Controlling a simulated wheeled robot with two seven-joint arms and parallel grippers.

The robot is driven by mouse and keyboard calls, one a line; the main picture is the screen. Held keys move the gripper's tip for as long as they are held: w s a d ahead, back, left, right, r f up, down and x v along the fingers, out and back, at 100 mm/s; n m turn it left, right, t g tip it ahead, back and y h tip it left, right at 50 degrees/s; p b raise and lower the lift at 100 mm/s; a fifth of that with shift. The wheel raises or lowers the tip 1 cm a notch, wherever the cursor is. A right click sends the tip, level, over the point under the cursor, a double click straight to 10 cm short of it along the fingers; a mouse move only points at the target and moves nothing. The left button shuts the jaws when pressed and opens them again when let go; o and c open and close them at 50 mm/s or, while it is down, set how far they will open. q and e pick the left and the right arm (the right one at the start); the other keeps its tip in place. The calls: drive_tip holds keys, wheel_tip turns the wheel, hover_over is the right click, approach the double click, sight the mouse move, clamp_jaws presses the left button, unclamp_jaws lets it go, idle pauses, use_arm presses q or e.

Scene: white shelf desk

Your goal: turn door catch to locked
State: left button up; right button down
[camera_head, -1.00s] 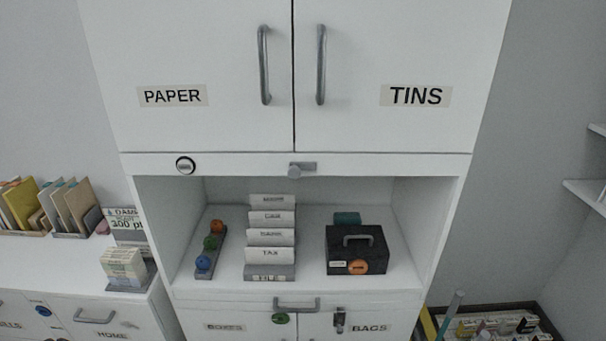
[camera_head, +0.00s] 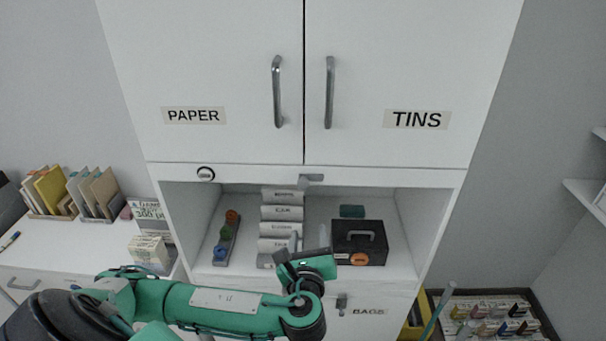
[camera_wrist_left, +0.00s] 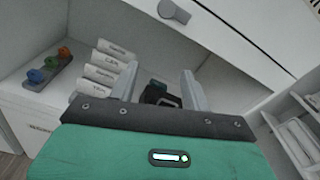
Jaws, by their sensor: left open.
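A small grey catch (camera_head: 311,180) sits on the white strip below the two upper doors, near their middle gap; its exact angle is hard to read. My right gripper is out of view.
The open shelf holds a rack of coloured knobs (camera_head: 227,238), labelled file cards (camera_head: 282,213) and a black box (camera_head: 359,245) with a handle. Two long door handles (camera_head: 278,92) (camera_head: 329,92) stick out above. A lower latch (camera_head: 341,303) is beside the BAGS label.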

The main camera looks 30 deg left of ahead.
sight(303, 186)
use_arm(q)
wheel_tip(303, 186, up, 5)
drive_tip(key=s, duration=0.3)
drive_tip(key=shift+y, duration=0.4)
drive_tip(key=p+x, duration=0.2)
drive_tip(key=x, duration=0.2)
drive_tip(key=p+x, duration=0.2)
drive_tip(key=x, duration=0.3)
drive_tip(key=p+x, duration=0.2)
drive_tip(key=x, duration=0.2)
drive_tip(key=shift+w+r, duration=0.2)
drive_tip(key=shift+r, duration=0.1)
drive_tip(key=shift+w+a+f+t+p, duration=0.15)
drive_tip(key=shift+w+a+t+p, duration=0.15)
drive_tip(key=shift+w, duration=0.1)
drive_tip(key=c, duration=1)
